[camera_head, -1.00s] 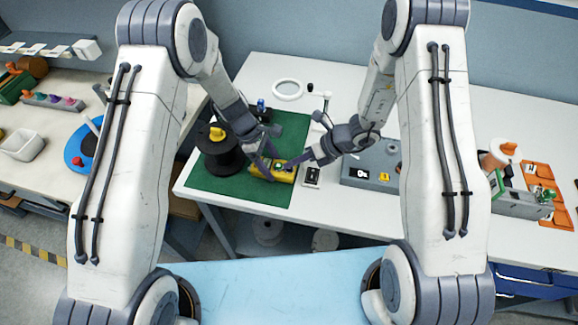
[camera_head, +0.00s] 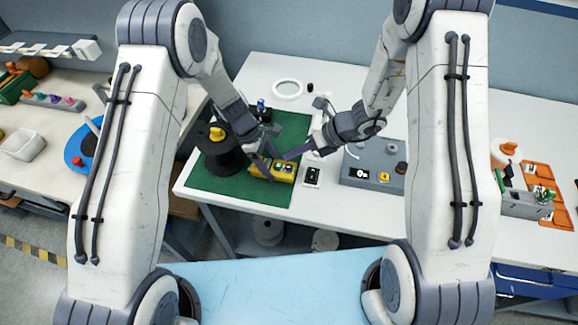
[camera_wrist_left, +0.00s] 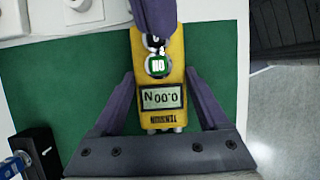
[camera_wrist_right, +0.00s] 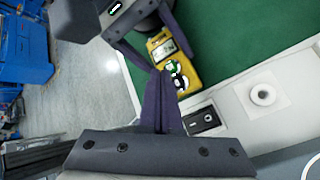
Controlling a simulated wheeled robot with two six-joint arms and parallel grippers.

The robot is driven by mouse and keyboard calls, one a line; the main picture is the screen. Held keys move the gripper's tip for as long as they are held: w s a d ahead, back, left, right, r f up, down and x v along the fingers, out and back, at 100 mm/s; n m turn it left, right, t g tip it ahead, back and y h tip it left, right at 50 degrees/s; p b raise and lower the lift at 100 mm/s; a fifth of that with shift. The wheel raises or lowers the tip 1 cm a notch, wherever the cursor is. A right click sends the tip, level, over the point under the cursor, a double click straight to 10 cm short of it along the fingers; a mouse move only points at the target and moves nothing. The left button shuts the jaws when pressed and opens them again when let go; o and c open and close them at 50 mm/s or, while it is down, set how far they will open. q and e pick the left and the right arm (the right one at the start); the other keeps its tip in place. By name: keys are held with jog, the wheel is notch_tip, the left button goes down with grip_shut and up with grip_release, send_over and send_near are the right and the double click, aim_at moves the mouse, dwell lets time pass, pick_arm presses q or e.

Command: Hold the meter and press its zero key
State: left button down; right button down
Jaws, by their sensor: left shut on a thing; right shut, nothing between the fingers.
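The yellow meter (camera_head: 271,170) lies on the green mat near its right edge. My left gripper (camera_wrist_left: 160,76) is shut on it, one finger along each long side. In the left wrist view the meter's display (camera_wrist_left: 162,97) shows zeros and an N, upside down. A green key (camera_wrist_left: 157,67) and a dark key (camera_wrist_left: 153,42) sit beyond the display. My right gripper (camera_head: 286,157) is shut and empty, its tips by the key end of the meter. In the right wrist view the tips (camera_wrist_right: 160,73) appear beside the keys; contact is not clear.
A black spool (camera_head: 220,158) stands left of the meter on the green mat (camera_head: 225,188). A small black-and-white plate (camera_head: 312,177) lies right of the meter. A grey box with buttons (camera_head: 365,172) stands farther right. A white ring (camera_head: 288,90) lies behind.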

jog(key=shift+r, duration=1.25)
pick_arm(q)
grip_release()
jog(key=v, duration=1.1)
jog(key=s+a+r+m+t+y, duration=0.2)
jog(key=s+a+r+m, duration=0.2)
jog(key=s+a+m, duration=0.3)
jog(key=s+a+r+m+t+y, duration=0.2)
jog(key=s+a+r+m, duration=0.1)
jog(key=s+a+m, duration=0.4)
pick_arm(e)
jog(key=s+d+r+n+h, duration=0.45)
jog(key=d+n, duration=0.25)
jog(key=n, duration=0.8)
jog(key=s+d+r+n+h, duration=0.4)
jog(key=s+d+n+h, duration=0.15)
jog(key=n, duration=0.85)
pick_arm(q)
jog(key=s+d+r+m+g+b, duration=0.2)
jog(key=s+d+m, duration=0.5)
jog(key=s+d, duration=0.6)
jog(key=shift+s+d+r+m+g+h+b, duration=0.3)
jog(key=shift+s+d+r+b, duration=0.15)
jog(key=shift+r+b, duration=0.15)
pick_arm(e)
jog(key=s+a+r+n+g+y, duration=0.2)
jog(key=s+a+n, duration=0.5)
jog(key=s+a, duration=0.6)
jog(key=shift+s+n, duration=0.3)
jog(key=shift+s, duration=0.35)
